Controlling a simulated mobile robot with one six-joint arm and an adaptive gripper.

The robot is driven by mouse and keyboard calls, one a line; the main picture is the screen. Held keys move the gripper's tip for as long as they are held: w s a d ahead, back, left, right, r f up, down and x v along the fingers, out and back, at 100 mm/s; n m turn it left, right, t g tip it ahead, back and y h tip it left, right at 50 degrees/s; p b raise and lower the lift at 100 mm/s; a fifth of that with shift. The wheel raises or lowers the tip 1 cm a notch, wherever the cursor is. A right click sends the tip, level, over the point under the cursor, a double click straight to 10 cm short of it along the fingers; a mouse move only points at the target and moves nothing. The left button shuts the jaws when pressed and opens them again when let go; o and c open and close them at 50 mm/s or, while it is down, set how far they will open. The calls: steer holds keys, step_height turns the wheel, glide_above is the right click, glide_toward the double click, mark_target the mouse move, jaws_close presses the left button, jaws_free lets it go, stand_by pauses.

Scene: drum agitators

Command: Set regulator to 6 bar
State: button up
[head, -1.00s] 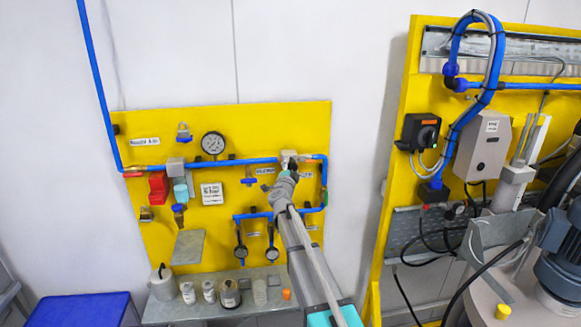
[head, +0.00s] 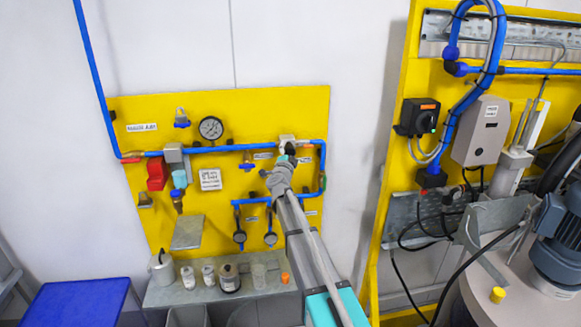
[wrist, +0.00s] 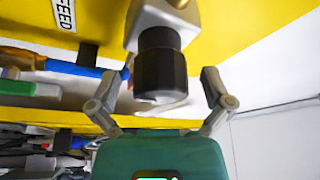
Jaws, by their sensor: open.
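The regulator (head: 287,140) is a pale block on the blue air line at the right of the yellow panel. In the wrist view its black knob (wrist: 161,65) hangs below a light metal body (wrist: 163,20). My gripper (wrist: 165,92) is open, with one finger on each side of the knob and gaps between fingers and knob. In the head view my gripper (head: 284,160) is at the regulator and partly hides it. Two small gauges (head: 239,237) hang on the lower blue line. Their readings are too small to tell.
A larger round gauge (head: 211,128), a red valve part (head: 157,173) and blue pipes (head: 215,149) crowd the panel left of the arm. A shelf with several jars (head: 229,278) is below. A second yellow panel (head: 400,170) with a motor stands right.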

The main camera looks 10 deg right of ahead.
steer(key=shift+f+n+b, duration=0.1)
steer(key=shift+n+b, duration=0.2)
steer(key=shift+n, duration=0.2)
